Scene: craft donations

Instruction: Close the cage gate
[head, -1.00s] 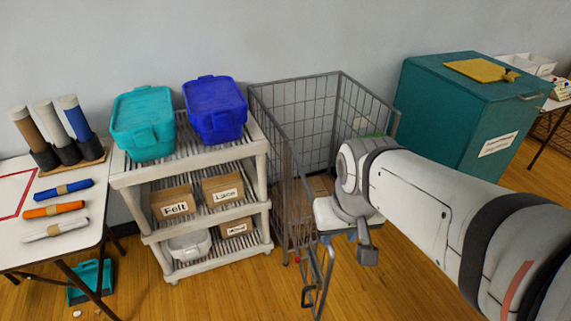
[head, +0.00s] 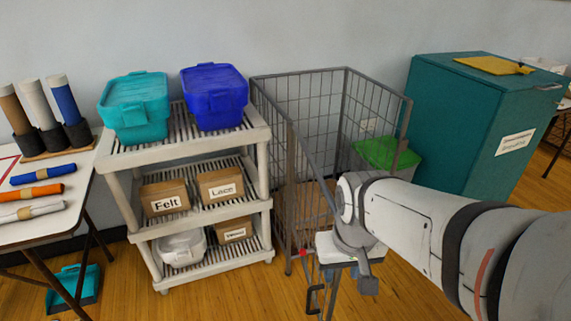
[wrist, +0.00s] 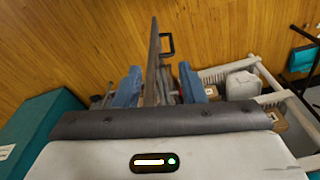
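The grey wire cage (head: 300,73) stands against the wall in the middle of the head view. Its mesh gate (head: 312,166) stands swung out toward me, with a dark loop handle (head: 314,299) near its outer edge. In the wrist view the gate (wrist: 153,55) is a thin upright frame, and the handle (wrist: 167,44) sticks out to its right. My gripper (wrist: 160,86) has its two blue fingers apart, one on each side of the gate frame, with a visible gap at the right finger. In the head view the fingers are mostly hidden under my wrist.
A white shelf (head: 118,157) with bins and labelled boxes stands close to the cage's left. A teal cabinet (head: 460,125) stands to the right. Wooden floor (wrist: 60,50) is clear ahead of the gate.

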